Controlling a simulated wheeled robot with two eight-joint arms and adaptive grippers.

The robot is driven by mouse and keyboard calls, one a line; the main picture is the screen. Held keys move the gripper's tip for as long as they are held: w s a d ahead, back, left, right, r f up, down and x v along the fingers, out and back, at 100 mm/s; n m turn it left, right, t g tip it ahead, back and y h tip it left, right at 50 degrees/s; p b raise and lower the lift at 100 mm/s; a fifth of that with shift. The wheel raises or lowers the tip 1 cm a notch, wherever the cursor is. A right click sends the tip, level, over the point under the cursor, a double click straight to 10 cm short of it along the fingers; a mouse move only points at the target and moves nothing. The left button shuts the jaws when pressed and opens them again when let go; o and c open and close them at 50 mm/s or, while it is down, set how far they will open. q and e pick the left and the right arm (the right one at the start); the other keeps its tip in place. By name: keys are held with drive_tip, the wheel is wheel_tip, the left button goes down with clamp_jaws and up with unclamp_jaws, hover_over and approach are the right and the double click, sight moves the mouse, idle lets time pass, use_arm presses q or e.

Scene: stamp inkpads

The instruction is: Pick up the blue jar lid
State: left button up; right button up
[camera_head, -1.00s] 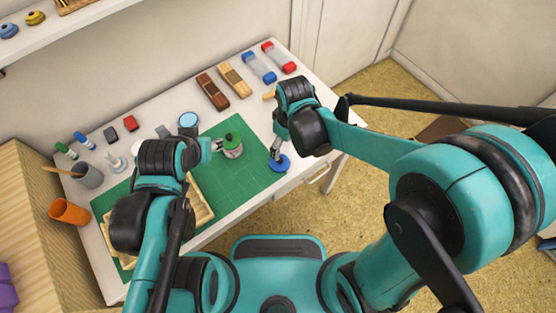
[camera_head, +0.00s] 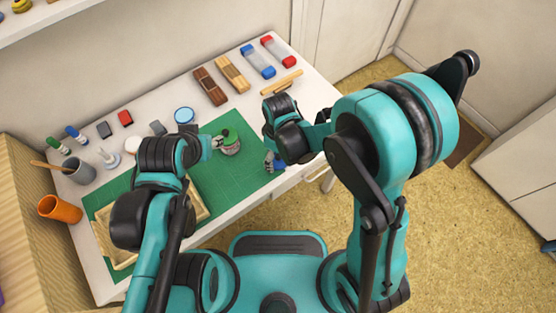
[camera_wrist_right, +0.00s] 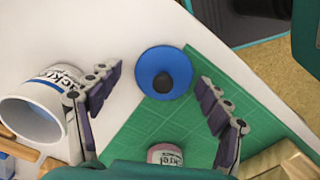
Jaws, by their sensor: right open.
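The round blue jar lid (camera_wrist_right: 147,70), with a dark knob at its middle, lies near the edge of the green mat (camera_wrist_right: 135,130) in the right wrist view. My right gripper (camera_wrist_right: 160,78) is open, with one finger on each side of the lid in that view and no visible contact. In the head view the right gripper (camera_head: 272,161) is low over the mat's right side and largely hides the lid.
An open white jar with blue inside (camera_wrist_right: 38,112) stands at left in the wrist view. A wooden tray (camera_head: 120,258) lies under my left arm. Wooden blocks (camera_head: 232,75) and red and blue items line the table's back. An orange cup (camera_head: 60,210) stands at the left edge.

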drive_tip(key=shift+r, duration=0.1)
drive_tip(key=shift+c, duration=0.9)
drive_tip(key=c, duration=0.5)
drive_tip(key=shift+r, duration=0.1)
drive_tip(key=shift+c, duration=0.3)
